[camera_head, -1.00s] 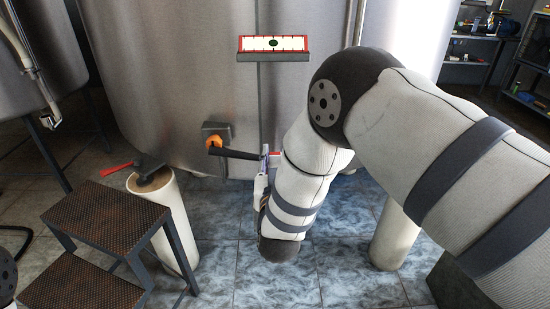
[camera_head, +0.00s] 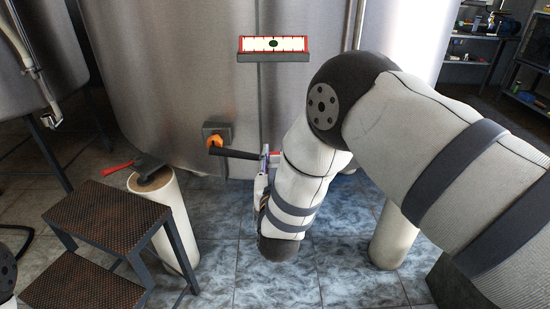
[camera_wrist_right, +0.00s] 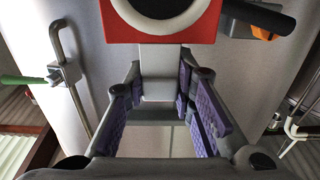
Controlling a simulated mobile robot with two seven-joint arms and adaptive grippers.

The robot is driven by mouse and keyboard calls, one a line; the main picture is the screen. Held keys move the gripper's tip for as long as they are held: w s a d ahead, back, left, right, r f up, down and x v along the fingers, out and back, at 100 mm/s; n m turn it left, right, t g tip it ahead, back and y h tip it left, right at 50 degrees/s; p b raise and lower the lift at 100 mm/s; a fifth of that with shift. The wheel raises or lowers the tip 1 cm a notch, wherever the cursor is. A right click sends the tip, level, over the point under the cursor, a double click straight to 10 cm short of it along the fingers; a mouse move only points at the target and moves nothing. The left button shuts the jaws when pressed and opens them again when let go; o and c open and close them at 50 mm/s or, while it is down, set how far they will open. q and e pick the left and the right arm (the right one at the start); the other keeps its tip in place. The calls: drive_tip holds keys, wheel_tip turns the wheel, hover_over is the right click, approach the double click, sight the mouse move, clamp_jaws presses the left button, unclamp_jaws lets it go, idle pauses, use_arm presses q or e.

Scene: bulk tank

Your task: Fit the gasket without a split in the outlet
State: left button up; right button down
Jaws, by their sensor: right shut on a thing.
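My right gripper (camera_head: 266,164) is low in front of the big steel tank, partly hidden by my forearm. In the right wrist view its purple-padded fingers (camera_wrist_right: 160,88) stand on both sides of a pale stem below a red block (camera_wrist_right: 174,38) with a white ring (camera_wrist_right: 128,14) and a dark centre. The gripper is shut on this piece. A bit of red also shows beside the gripper in the head view. I cannot tell whether the ring is the gasket or whether it has a split. I cannot make out the outlet for certain. My left gripper is out of view.
A black lever (camera_head: 240,153) with an orange end (camera_head: 215,143) sticks out of the tank beside my gripper. A white post (camera_head: 165,222) with a red-handled dark piece (camera_head: 118,169) stands left, behind brown steps (camera_head: 108,218).

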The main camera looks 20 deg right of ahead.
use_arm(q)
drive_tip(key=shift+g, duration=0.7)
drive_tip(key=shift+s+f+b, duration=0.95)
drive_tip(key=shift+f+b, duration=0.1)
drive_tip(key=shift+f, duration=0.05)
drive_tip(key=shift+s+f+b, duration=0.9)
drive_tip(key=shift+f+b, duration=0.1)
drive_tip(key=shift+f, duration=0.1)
use_arm(e)
drive_tip(key=shift+f, duration=5.1)
drive_tip(key=c, duration=1.3)
unclamp_jaws()
drive_tip(key=shift+r, duration=0.1)
drive_tip(key=v, duration=1.2)
